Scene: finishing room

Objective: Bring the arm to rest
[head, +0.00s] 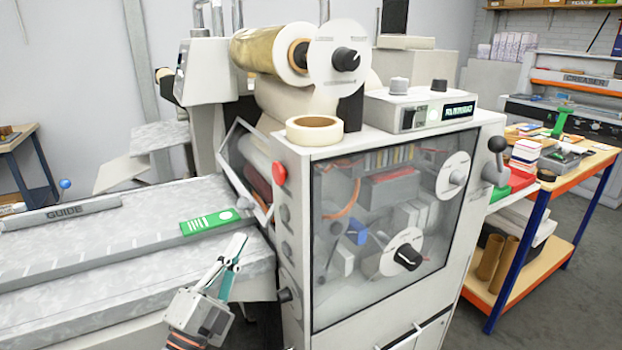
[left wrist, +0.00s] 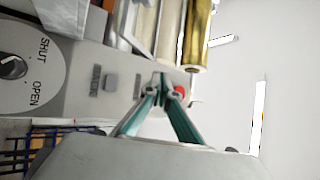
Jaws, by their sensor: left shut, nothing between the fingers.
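My left gripper (head: 238,243) is in the lower left middle of the head view, in front of the grey feed table and beside the machine's left front edge. Its teal fingers are together with nothing between them. In the left wrist view its fingers (left wrist: 162,80) converge at the tips in front of the machine's side. My right gripper is in neither view.
The laminating machine (head: 297,250) stands just right of the gripper, with a red button (head: 279,173) on its edge and a gold roll (head: 265,50) on top. The feed table (head: 120,255) lies left. An orange-edged workbench (head: 535,210) stands right.

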